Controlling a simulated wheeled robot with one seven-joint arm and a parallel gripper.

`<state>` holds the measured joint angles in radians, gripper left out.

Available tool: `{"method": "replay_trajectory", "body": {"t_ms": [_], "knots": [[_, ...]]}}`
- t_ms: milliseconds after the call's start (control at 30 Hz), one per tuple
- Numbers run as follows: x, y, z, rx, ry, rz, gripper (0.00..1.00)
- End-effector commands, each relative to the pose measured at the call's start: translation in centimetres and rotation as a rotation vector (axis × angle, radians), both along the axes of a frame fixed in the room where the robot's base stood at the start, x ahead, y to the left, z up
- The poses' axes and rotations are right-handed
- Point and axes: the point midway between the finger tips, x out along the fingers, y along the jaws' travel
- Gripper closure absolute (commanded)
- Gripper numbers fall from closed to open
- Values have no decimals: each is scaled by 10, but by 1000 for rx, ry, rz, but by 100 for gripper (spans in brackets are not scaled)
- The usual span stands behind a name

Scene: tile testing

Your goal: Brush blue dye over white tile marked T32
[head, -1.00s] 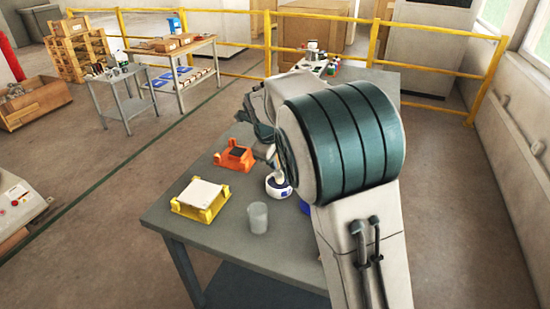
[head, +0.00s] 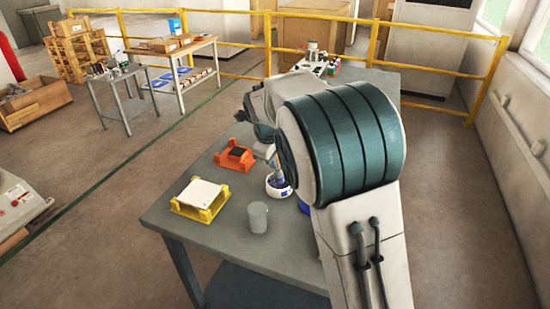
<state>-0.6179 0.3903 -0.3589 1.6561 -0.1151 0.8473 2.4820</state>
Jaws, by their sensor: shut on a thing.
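A white tile (head: 202,193) lies flat on a yellow stand (head: 187,211) near the table's left edge. No marking is readable at this size. A dark tile (head: 237,152) sits on an orange stand (head: 225,161) behind it. A small white pot with a blue band (head: 279,192) stands right of the stands, partly hidden by my arm. My gripper (head: 273,156) is above this pot, mostly hidden behind my arm. It is shut on a slim brush, whose bluish lower part shows at the pot's mouth. I cannot tell whether the brush touches the pot.
A grey cup (head: 258,217) stands on the grey table (head: 225,240), right of the yellow stand. A blue item (head: 304,207) is half hidden by my arm. Bottles and equipment (head: 318,62) stand at the table's far end. The table's front left area is clear.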

Motion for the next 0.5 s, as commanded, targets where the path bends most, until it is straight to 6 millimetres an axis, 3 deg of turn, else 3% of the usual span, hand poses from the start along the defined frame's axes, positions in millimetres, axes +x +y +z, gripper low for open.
{"method": "replay_trajectory", "body": {"t_ms": [267, 500], "knots": [[-1, 0, 0, -1, 4, 0, 100], [0, 0, 18, -1, 3, -1, 100]]}}
